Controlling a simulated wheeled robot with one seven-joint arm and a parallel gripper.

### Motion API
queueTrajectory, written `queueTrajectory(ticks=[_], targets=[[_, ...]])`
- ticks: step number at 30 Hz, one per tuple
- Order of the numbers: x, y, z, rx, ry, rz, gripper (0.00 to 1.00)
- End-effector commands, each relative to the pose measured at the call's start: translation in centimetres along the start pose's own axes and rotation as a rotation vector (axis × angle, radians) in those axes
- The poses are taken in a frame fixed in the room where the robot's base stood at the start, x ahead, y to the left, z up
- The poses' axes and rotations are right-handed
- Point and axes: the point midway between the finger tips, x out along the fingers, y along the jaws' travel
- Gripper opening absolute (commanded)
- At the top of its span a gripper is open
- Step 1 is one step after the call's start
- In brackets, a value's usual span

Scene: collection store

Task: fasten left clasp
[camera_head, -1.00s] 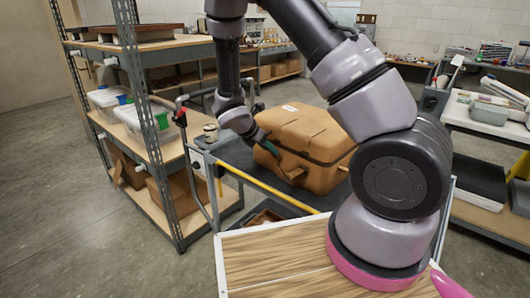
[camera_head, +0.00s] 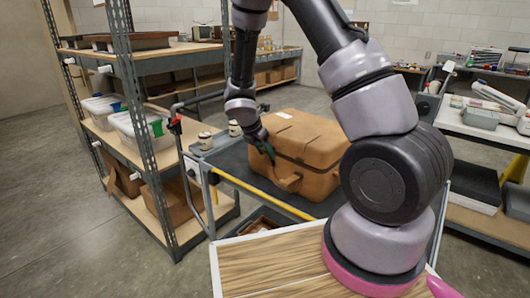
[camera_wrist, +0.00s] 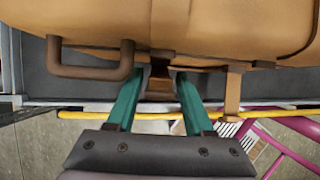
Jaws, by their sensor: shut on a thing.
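The orange-brown hard case (camera_head: 306,152) stands closed-looking on a dark cart top (camera_head: 232,160). In the wrist view its front wall (camera_wrist: 210,18) fills the top. My gripper (camera_wrist: 159,76) has two teal fingers at the case's front edge, shut on a small brown clasp (camera_wrist: 159,86) between them. The brown handle (camera_wrist: 92,72) is just left of the fingers. Another clasp (camera_wrist: 232,95), strap-like, hangs out from the case to the right, free of the fingers. In the head view my gripper (camera_head: 266,152) is at the case's left end, where my wrist hides the held clasp.
A yellow bar (camera_head: 262,196) runs along the cart's near edge. A metal shelf unit (camera_head: 130,85) with bins stands close on the left. A white table (camera_head: 485,128) is at right.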

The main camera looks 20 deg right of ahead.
Motion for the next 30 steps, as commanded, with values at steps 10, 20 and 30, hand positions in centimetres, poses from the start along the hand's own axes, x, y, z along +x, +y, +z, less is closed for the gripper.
queueTrajectory(ticks=[10, 20, 30], targets=[[0.0, 0.0, 0.0, 0.0, 0.0, -0.001, 0.8], [-3.2, 0.1, 0.1, 0.002, -0.001, 0.004, 0.8], [-9.5, 0.1, 0.0, 0.001, 0.0, 0.002, 0.8]])
